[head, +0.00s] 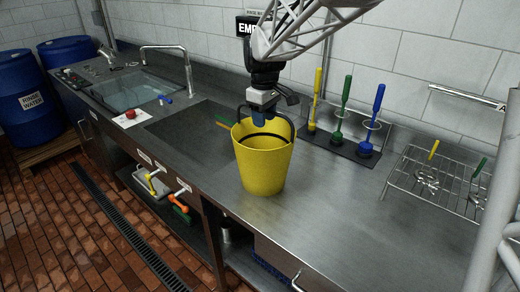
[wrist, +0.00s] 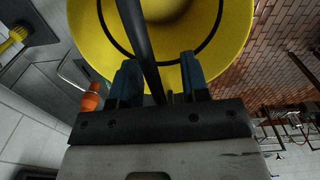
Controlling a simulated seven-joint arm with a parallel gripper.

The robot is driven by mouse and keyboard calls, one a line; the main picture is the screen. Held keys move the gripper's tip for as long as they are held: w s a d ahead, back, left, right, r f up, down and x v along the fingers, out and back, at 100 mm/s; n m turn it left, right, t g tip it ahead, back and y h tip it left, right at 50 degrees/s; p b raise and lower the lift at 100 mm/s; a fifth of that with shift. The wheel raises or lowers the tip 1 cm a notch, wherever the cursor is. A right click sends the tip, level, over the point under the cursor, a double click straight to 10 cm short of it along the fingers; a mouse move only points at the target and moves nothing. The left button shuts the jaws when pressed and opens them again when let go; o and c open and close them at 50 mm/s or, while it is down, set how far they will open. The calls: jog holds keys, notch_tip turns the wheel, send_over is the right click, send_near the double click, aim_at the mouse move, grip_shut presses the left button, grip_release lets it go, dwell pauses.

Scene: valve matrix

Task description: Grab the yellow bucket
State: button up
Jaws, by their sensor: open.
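The yellow bucket (head: 262,165) stands upright on the steel counter, near its front edge. In the wrist view the bucket (wrist: 88,38) fills the top, and the dark handle bar (wrist: 139,40) runs down between the fingers. My gripper (head: 259,118) is over the back part of the bucket's rim, pointing down. In the wrist view my gripper (wrist: 160,80) has its two blue fingers apart, one on each side of the handle bar. I cannot tell whether either finger touches it.
Yellow, green and blue brushes stand in a rack (head: 342,147) behind the bucket. A wire rack (head: 440,186) with metal tools is on the right. A sink (head: 135,92) is on the left. The counter (head: 320,210) right of the bucket is clear.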

jog(key=shift+f, duration=0.25)
dwell(0.6)
grip_shut()
